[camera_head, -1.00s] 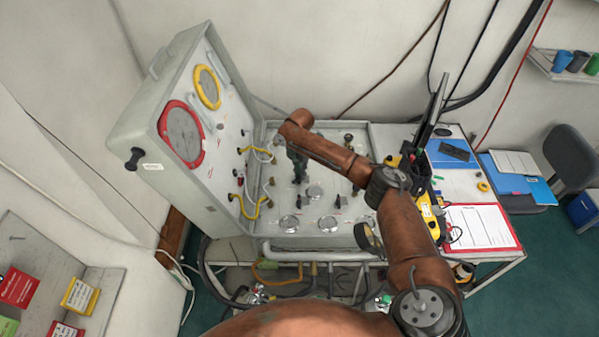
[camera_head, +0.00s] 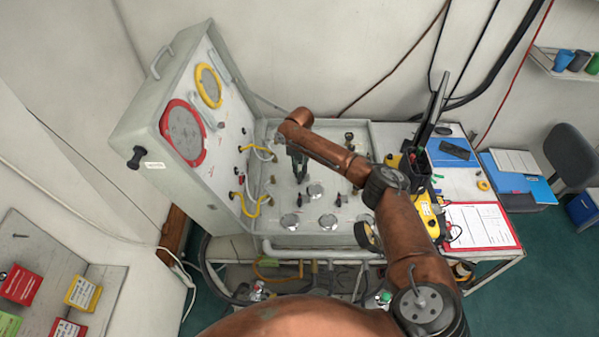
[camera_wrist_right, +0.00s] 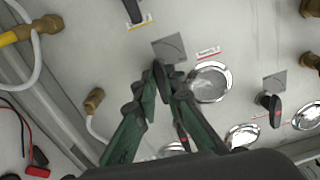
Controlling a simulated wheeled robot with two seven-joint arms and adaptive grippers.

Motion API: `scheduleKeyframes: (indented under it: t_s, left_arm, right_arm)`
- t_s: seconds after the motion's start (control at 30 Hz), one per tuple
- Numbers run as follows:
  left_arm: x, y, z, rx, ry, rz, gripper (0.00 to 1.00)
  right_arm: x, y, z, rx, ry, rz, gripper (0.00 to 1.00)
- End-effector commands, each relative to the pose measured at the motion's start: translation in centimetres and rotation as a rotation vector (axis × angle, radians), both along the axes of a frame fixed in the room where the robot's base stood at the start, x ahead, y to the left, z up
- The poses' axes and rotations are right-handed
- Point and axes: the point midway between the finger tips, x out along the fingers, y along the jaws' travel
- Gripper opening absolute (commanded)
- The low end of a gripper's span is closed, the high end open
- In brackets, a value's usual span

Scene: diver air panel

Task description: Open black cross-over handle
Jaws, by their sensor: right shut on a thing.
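My right gripper (camera_head: 299,178) points down at the flat face of the air panel (camera_head: 270,185), left of its middle. In the right wrist view, my right gripper (camera_wrist_right: 164,88) is shut on a small black handle (camera_wrist_right: 159,69) in front of a grey square plate (camera_wrist_right: 170,48). The fingers hide part of this handle. The label beside it is too small to read. Other black handles show: one at the top (camera_wrist_right: 133,10) by a yellow-edged label, and one at the right (camera_wrist_right: 271,104). My left gripper is not in view.
A round gauge (camera_wrist_right: 211,82) sits close to the right of the fingers. Brass fittings (camera_wrist_right: 94,100) and hoses are at the left. The upright lid (camera_head: 190,190) with red and yellow-ringed gauges stands left of my arm. A yellow-black device (camera_head: 427,205) lies at the right.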

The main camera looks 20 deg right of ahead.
Motion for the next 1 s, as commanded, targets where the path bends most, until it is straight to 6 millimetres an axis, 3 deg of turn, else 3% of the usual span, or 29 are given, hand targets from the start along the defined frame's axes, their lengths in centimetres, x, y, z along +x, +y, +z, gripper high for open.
scheduleKeyframes:
  t_s: [0.57,0.6,0.8,1.0]
  left_arm:
    - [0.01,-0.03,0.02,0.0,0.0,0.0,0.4]
    - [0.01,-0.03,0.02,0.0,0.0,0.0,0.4]
    - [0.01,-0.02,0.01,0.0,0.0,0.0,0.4]
    - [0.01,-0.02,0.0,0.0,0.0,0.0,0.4]
  right_arm:
    - [0.43,-0.08,0.55,-0.001,-0.013,0.032,0.0]
    - [0.44,-0.08,0.55,-0.001,-0.013,0.032,0.11]
    - [0.25,-0.07,0.33,-0.001,-0.008,0.032,0.25]
    - [0.13,-0.08,0.19,0.0,-0.004,0.032,0.27]
